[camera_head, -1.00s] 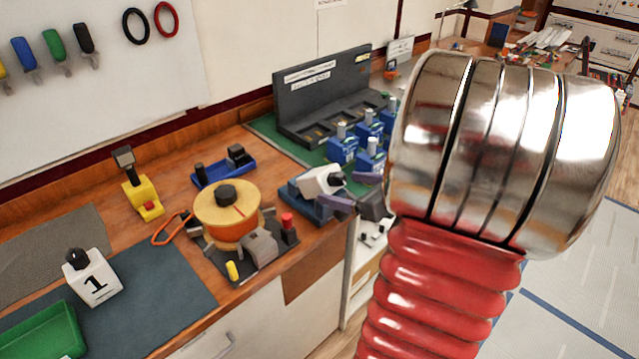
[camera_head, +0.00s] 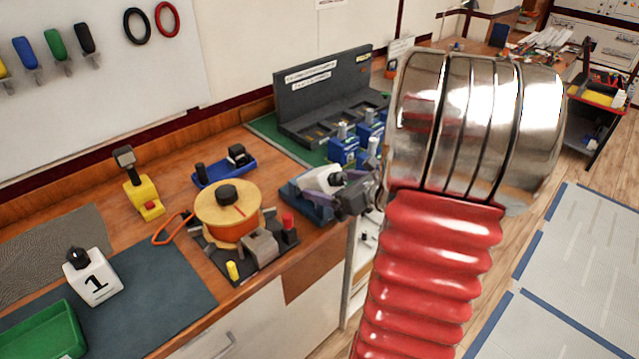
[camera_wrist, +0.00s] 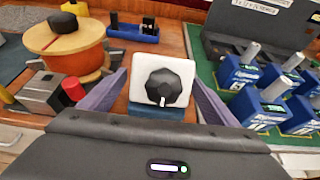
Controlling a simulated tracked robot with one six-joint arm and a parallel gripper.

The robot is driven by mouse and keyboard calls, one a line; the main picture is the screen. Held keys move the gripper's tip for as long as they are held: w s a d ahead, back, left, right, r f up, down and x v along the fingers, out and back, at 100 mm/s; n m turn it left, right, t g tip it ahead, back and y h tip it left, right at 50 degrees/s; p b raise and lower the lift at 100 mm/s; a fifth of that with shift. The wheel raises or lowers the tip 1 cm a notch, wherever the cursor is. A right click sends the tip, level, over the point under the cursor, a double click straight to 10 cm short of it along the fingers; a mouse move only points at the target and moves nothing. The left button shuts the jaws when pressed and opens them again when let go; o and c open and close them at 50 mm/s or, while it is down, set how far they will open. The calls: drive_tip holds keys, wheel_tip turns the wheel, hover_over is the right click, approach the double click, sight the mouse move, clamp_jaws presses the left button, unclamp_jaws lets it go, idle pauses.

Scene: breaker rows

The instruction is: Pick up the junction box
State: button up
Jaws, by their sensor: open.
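The junction box appears to be the white box with a black knob (camera_head: 316,180), sitting tilted in a dark blue holder (camera_head: 310,206) at the bench's right front edge. In the wrist view the white box (camera_wrist: 143,62) is in the centre with its black knob facing the camera. My gripper (camera_head: 347,190) is at the box's right side in the head view. In the wrist view its purple fingers (camera_wrist: 158,94) are spread apart, one on each side of the box, with gaps visible. The far side of the box is hidden.
An orange-yellow reel (camera_head: 228,212) on a dark plate stands left of the box. Blue units (camera_head: 343,148) stand on a green mat behind it, before a dark rack (camera_head: 325,90). A similar white box marked 1 (camera_head: 93,282) sits on the left mat.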

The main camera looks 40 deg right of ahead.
sight(322, 170)
drive_tip(key=shift+x, duration=1.6)
drive_tip(key=shift+r, duration=0.1)
drive_tip(key=c, duration=1.6)
drive_tip(key=shift+c, duration=0.2)
drive_tip(key=shift+r, duration=0.15)
wheel_tip(322, 170, up, 10)
drive_tip(key=shift+f, duration=0.15)
